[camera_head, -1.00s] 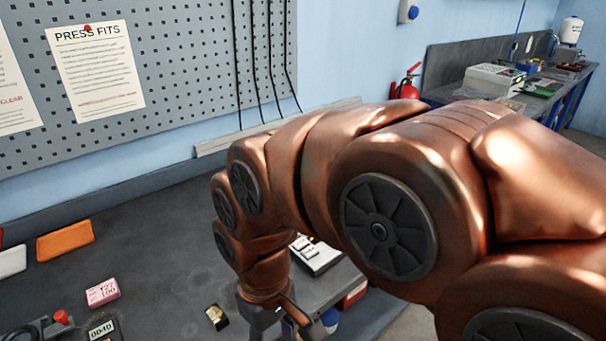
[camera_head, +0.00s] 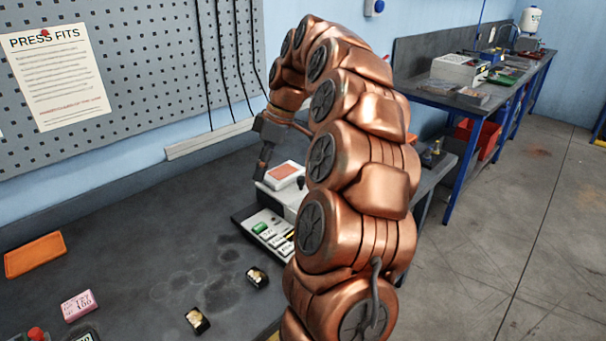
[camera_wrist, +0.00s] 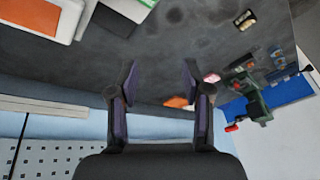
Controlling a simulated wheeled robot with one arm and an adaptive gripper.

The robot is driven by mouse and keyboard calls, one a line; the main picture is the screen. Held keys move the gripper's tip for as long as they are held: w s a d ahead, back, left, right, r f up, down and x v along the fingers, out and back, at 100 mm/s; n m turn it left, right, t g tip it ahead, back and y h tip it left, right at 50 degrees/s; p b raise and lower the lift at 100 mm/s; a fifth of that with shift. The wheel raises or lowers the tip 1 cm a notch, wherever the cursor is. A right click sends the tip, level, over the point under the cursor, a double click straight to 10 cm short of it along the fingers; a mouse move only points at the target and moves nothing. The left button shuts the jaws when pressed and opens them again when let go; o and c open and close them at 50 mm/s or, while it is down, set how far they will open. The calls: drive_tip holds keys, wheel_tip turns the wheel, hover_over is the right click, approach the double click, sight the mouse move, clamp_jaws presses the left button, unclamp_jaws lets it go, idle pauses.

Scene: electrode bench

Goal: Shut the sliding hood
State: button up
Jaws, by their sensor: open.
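The sliding hood (camera_head: 286,172) looks like the white cover with a red-orange panel on the machine at the bench's right end. The machine's front tray (camera_head: 268,232) is uncovered and holds a green block and several pale pieces. In the wrist view my gripper (camera_wrist: 158,72) is open and empty. My arm hides the machine's right side.
Two small dark parts, a nearer one (camera_head: 197,320) and a farther one (camera_head: 257,277), lie in front of the machine. A pink box (camera_head: 78,305) and an orange tray (camera_head: 35,255) lie left. The pegboard wall (camera_head: 150,60) stands behind. The bench middle is clear.

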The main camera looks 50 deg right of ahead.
drive_tip(key=t, duration=0.1)
approach(301, 177)
drive_tip(key=a+f, duration=0.1)
drive_tip(key=shift+n+h, duration=0.3)
drive_tip(key=shift+h, duration=0.1)
drive_tip(key=shift+p+x, duration=1.3)
drive_tip(key=shift+x, duration=2.65)
clamp_jaws()
